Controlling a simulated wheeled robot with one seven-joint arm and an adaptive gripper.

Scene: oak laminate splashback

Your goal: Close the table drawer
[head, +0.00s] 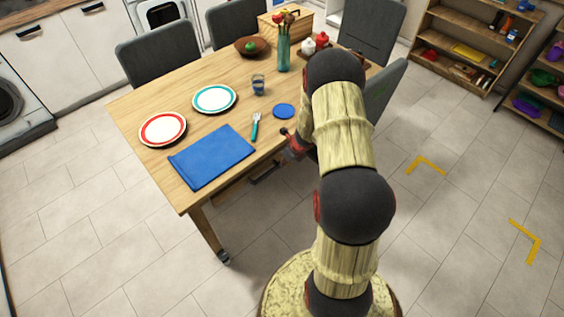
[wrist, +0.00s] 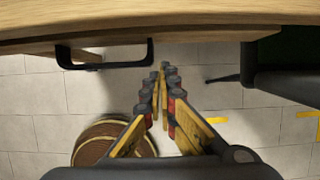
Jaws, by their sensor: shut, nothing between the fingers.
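The wooden table (head: 150,110) has a drawer front (head: 233,190) under its near edge, with a dark bar handle (head: 265,175). Much of the drawer is hidden under the tabletop and behind my arm, so how far it stands out is unclear. In the wrist view the black handle (wrist: 105,64) is at upper left, below the wooden edge (wrist: 200,28). My gripper (wrist: 164,68) is shut and empty, its fingertips to the right of the handle and apart from it. In the head view the gripper is mostly hidden by my arm, near the table's front edge.
A chair (head: 384,90) stands at the table's right end. The floor in front is clear.

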